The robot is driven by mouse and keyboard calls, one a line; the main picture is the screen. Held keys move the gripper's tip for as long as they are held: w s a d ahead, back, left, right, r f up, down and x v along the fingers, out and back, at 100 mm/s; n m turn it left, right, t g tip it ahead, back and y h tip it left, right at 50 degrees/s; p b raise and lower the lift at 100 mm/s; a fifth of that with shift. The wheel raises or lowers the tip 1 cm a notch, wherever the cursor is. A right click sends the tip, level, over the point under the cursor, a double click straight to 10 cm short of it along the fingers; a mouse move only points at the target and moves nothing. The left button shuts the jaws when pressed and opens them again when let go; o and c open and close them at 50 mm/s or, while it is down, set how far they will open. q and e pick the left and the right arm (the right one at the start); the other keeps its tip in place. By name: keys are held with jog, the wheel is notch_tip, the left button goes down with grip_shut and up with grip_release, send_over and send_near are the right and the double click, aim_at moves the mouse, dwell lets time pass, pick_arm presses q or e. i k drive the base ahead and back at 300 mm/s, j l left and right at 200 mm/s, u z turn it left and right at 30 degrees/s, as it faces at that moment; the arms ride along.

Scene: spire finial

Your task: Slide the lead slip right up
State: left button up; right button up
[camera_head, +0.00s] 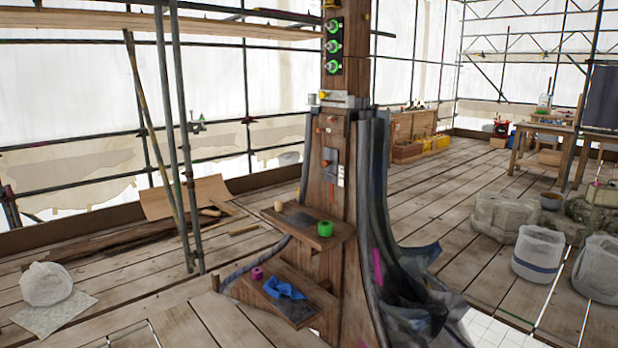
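A grey plate (333,162), which looks like the lead slip, lies against the front face of the wooden post (340,205). Small orange-brown pieces sit at the post's left edge above it and near the plate. A small white tag with dark marks (341,176) is at the plate's right side. Higher up, a pale block with a yellow knob (338,100) crosses the post. Above that, several green-ringed round fittings (334,47) run up a dark strip. Neither of my grippers is in view.
An upper wooden shelf (335,240) holds a green roll (325,228), a tan piece and a dark sheet. A lower shelf (262,284) holds a blue cloth (284,289) and a pink roll. Dark sheeting (385,230) drapes the post's right side. Scaffold poles (181,150) stand to the left.

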aim_at(330, 162)
jog(key=i+z, duration=0.15)
jog(key=i, duration=0.35)
jog(key=i+j+z, duration=0.15)
jog(key=i, duration=0.35)
jog(key=i+j+z, duration=0.15)
jog(key=i, duration=0.35)
